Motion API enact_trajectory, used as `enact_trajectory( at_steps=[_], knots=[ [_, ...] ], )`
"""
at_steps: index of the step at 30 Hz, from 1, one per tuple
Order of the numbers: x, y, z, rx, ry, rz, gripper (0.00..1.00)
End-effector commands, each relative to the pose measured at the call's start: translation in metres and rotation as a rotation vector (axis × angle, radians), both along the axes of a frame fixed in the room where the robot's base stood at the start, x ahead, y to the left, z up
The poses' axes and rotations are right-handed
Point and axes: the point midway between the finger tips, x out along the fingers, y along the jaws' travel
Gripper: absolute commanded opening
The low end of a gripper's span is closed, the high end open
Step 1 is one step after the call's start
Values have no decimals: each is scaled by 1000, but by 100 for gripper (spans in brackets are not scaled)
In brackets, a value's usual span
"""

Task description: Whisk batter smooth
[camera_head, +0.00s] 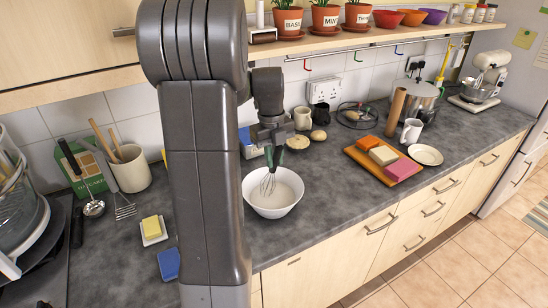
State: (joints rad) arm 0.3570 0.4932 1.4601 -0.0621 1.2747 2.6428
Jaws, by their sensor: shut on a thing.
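A white bowl (284,207) stands on the grey counter just right of my arm. A pale surface inside it looks like batter (285,188). My gripper (271,147) is above the bowl, pointing down, and is shut on the dark green handle of a whisk (269,182). The whisk's wire head reaches down inside the bowl, on its left side. Whether the wires touch the batter is hard to tell at this size. My arm hides part of the counter to the left of the bowl.
Behind the bowl are a cream mug (302,118) and round pale items. To the right lies a wooden board (363,152) with coloured blocks, beside a white plate (425,154). At left are a utensil crock (129,169), a butter dish (153,230) and a blue sponge (169,264).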

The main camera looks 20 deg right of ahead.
Motion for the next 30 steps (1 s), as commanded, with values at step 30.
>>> enact_trajectory(
  at_steps=[30],
  knots=[
    [-26,-4,72,0,-1,0,0]
  ],
)
